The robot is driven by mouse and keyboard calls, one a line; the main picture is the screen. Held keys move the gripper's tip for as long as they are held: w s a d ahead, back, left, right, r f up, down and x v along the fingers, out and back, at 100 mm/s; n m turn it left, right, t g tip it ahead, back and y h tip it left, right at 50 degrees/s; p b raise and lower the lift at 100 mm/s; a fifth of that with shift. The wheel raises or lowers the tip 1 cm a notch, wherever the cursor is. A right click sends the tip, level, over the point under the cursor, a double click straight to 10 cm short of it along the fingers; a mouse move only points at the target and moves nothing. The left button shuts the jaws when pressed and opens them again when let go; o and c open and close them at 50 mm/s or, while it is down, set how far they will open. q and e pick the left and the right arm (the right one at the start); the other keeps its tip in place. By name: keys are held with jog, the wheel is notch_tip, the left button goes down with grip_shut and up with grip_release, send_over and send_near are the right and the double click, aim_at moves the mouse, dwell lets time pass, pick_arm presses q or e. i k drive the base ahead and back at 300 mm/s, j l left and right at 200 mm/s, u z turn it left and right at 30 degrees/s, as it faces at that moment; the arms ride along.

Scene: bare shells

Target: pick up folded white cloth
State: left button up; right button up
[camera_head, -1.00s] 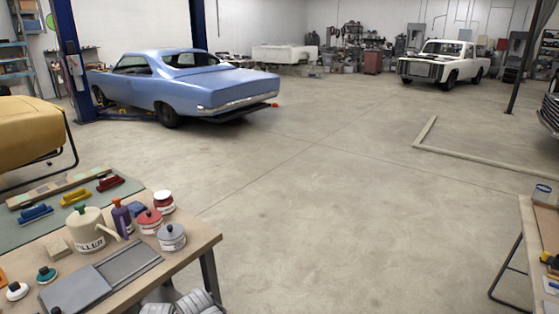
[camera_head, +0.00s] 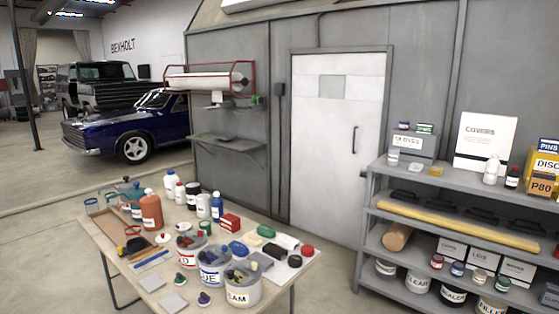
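I cannot pick out a folded white cloth with certainty. A small white thing (camera_head: 286,241) lies at the right end of the worktable (camera_head: 125,262), among blue, green, black and red items; it is too small to tell if it is cloth. Neither of my grippers is in view.
Several labelled grey tubs (camera_head: 242,291) and bottles crowd the table. A grey shelf unit (camera_head: 425,178) with boxes and cans stands at the right. A white door (camera_head: 335,150) is in the grey wall behind. Concrete floor (camera_head: 40,200) is clear at the left.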

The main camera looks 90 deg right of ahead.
aim_at(415, 167)
jog(key=z, duration=3.3)
jog(key=i+l, duration=0.55)
jog(key=i, duration=0.35)
jog(key=i+l+u, duration=0.15)
jog(key=i+l, duration=0.45)
jog(key=i, duration=0.3)
jog(key=i+l, duration=0.65)
jog(key=i, duration=0.2)
jog(key=i+l+u, duration=0.1)
jog(key=i+l, duration=0.6)
jog(key=i, duration=0.2)
